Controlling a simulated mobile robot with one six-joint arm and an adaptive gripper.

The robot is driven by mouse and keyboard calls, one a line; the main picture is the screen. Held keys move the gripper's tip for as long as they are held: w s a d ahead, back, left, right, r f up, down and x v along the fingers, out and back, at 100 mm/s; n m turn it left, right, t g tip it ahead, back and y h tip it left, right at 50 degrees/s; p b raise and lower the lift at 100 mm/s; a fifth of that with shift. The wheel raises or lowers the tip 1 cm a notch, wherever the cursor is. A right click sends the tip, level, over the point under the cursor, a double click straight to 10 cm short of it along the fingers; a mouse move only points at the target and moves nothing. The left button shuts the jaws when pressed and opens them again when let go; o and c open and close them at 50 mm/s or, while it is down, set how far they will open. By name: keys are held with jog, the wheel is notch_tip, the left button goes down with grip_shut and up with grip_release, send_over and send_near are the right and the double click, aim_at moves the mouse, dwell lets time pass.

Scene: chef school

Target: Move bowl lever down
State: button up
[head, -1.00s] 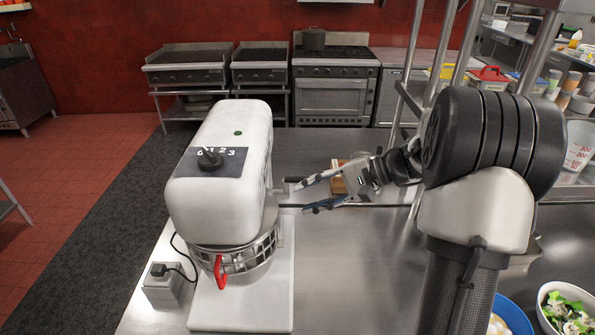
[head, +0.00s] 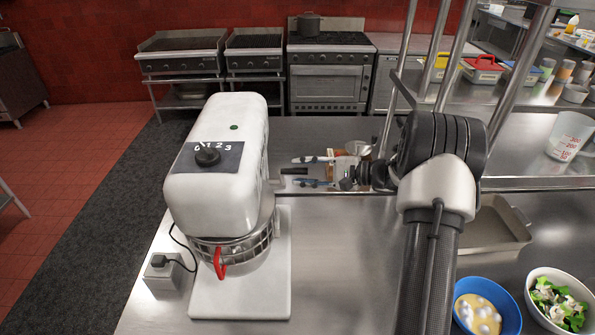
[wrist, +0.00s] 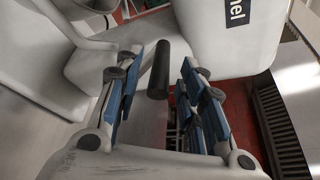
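A white stand mixer (head: 215,185) stands at the left of the steel counter. A short black lever handle (head: 293,171) sticks out from its right side, roughly level. The metal bowl (head: 247,256) sits under the mixer head behind a wire guard with a red handle (head: 220,263). My gripper (head: 303,171) is open at the right side of the mixer, its blue-padded fingers above and below the lever in the picture. In the wrist view, the black lever handle (wrist: 158,70) lies between the open fingers, with gaps on both sides. I see no contact.
A shelf rack with steel posts (head: 437,50) stands behind my arm at the right. A blue bowl (head: 487,306), a salad bowl (head: 559,300) and a steel tray (head: 495,225) are at the right. A power box (head: 163,273) with a cord is left of the mixer. The counter front is clear.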

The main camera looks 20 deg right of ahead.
jog(key=shift+x, duration=1.1)
jog(key=shift+c, duration=0.5)
grip_shut()
